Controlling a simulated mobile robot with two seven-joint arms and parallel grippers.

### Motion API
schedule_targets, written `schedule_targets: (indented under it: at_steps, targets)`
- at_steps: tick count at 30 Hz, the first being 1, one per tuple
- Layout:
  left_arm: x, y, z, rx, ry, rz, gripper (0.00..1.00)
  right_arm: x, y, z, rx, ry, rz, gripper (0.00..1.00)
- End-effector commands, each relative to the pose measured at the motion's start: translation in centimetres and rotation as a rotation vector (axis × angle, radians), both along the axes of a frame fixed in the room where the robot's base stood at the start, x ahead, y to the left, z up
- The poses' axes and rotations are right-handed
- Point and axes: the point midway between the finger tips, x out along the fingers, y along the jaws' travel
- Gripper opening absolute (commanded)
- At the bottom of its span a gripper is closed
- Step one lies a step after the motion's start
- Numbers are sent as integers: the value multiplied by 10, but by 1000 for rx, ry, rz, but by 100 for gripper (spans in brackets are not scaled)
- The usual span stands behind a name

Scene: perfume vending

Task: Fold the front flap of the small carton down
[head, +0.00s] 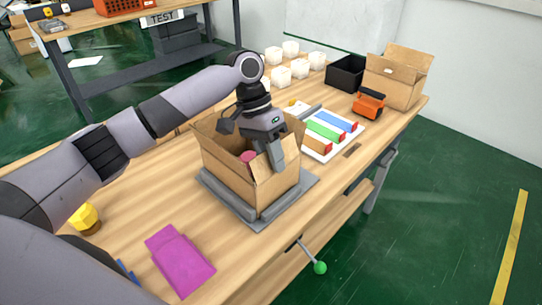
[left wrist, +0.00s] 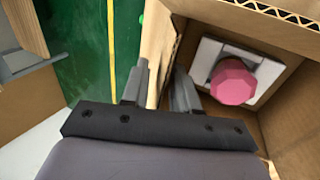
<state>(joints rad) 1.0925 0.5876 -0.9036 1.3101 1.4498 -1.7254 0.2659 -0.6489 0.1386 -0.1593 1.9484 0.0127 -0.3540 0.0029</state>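The small carton (head: 240,178) is an open brown box on a grey base plate (head: 218,197) on the wooden table. Its top flaps stand up or lean outward. A pink faceted cap (left wrist: 233,82) sits in a white insert (left wrist: 272,72) inside it; the cap also shows in the head view (head: 249,157). My left gripper (head: 274,160) points down over the carton's right side. In the left wrist view, its fingers (left wrist: 158,92) are apart, with a cardboard panel between them, one finger outside and one toward the inside. Firm contact cannot be told. My right gripper is out of view.
A magenta block (head: 180,260) and a yellow piece (head: 84,217) lie at the near left. A white tray (head: 312,152) with coloured bars, an orange device (head: 369,104), a black bin (head: 346,73) and another open carton (head: 396,78) stand behind the small carton.

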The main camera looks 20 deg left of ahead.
Motion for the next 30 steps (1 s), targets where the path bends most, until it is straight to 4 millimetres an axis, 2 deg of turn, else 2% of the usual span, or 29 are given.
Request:
schedule_targets:
  at_steps: [1, 3, 11, 17, 24, 30]
  targets:
    - [0, 0, 0, 0, 0, 0, 19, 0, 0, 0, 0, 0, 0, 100]
    - [0, 0, 0, 0, 0, 0, 0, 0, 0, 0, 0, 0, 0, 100]
    - [0, 0, 1, -6, 3, 1, 0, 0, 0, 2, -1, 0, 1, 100]
    - [1, 2, 3, -63, 25, 3, 0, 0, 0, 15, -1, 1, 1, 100]
    - [3, 7, -1, -215, 77, 6, 0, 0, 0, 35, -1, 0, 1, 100]
    - [5, 11, -8, -360, 125, 7, 0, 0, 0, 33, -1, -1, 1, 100]
